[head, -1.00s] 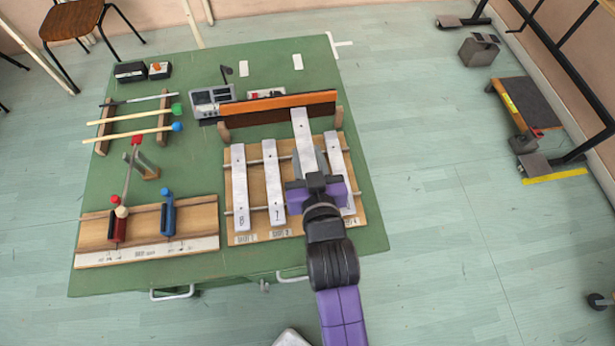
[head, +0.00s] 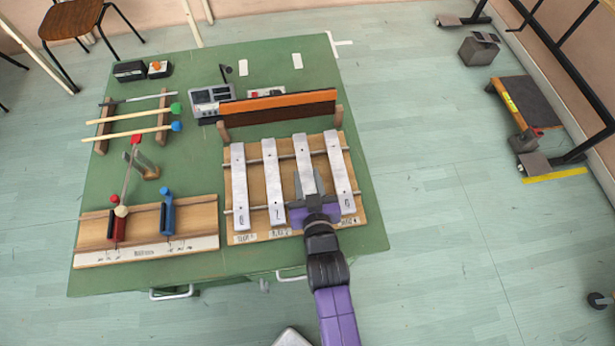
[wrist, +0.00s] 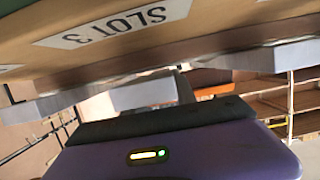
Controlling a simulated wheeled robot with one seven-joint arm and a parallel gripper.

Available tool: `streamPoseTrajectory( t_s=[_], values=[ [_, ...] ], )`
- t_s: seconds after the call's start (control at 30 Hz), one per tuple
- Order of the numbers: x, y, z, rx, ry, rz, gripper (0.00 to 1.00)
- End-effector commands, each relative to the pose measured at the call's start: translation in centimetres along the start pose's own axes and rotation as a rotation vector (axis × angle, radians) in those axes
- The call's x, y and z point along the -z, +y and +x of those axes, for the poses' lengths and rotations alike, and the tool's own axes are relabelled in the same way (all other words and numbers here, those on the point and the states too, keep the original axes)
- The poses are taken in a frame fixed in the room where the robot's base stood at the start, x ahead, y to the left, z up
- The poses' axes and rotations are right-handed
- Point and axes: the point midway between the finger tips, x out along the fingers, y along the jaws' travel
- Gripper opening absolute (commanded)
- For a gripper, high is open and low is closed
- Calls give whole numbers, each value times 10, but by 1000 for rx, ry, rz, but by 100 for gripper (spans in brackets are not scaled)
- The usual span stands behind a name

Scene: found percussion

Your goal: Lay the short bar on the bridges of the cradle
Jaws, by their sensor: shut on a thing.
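The short bar (head: 302,152) is a pale grey bar, third from the left over the cradle. The cradle (head: 258,185) is a wooden board with two crosswise bridges. My gripper (head: 314,199) is shut on the bar's near end, which it hides in the head view. The bar lines up with the other bars and lies across the far bridge as seen from above. I cannot tell whether it touches the bridges or hangs just above them. In the wrist view a "SLOT 3" label (wrist: 118,22) shows on the cradle's edge, close to my gripper.
Other pale bars lie on the cradle: two to the left (head: 240,185) and one to the right (head: 341,175). An orange-topped rack (head: 277,106) stands just behind. Mallets (head: 135,130) and a wooden board with red and blue clamps (head: 190,215) are at the left of the green table (head: 215,280).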

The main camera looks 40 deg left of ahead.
Motion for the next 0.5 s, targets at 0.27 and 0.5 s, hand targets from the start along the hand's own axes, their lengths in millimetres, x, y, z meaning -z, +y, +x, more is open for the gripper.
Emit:
streamPoseTrajectory(
  t_s=[0.27, 0.5],
  values=[
    [-4, 0, 1, 0, 0, 0, 36],
    [-3, 0, 1, 0, -1, 0, 54]
  ],
)
